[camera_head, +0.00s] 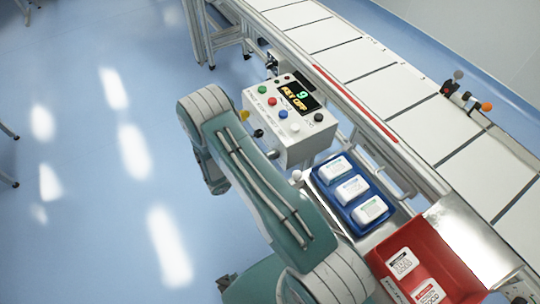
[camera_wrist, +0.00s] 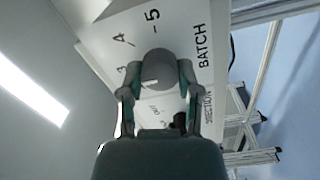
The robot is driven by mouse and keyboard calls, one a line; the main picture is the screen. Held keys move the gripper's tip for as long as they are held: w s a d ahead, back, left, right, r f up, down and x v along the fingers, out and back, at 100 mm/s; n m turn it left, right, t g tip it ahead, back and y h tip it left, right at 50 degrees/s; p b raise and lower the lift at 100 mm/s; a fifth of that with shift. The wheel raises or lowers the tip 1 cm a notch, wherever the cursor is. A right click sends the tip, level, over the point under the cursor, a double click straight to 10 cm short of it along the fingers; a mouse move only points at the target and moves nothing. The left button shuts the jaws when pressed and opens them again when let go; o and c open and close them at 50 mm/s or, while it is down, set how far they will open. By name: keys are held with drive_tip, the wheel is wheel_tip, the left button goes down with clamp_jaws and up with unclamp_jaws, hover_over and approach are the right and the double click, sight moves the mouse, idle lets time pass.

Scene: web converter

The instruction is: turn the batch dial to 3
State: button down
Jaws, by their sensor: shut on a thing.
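The batch dial (camera_wrist: 157,64) is a round grey knob on a white panel (camera_wrist: 112,38) in the wrist view. The marks 3, 4 and 5 and the word BATCH are printed around it. My gripper (camera_wrist: 159,78) is shut on the dial, one finger on each side. A pale mark shows on the knob's lower part, but I cannot tell which number it points to. In the head view the white control box (camera_head: 291,134) has a display (camera_head: 298,96) reading 9 and KEY OFF. The dial and my gripper are hidden there.
The box's top carries several coloured buttons. A white conveyor (camera_head: 385,85) runs behind it. A blue tray (camera_head: 329,191) with white packs and a red bin (camera_head: 447,259) stand to the right. A black knob (camera_wrist: 180,121) sits beside my right finger. Open floor lies left.

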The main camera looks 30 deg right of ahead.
drive_tip(key=shift+s+f, duration=0.15)
drive_tip(key=shift+f, duration=0.05)
drive_tip(key=shift+c, duration=1.5)
unclamp_jaws()
drive_tip(key=shift+d, duration=0.1)
drive_tip(key=a, duration=1.2)
drive_tip(key=shift+s, duration=0.1)
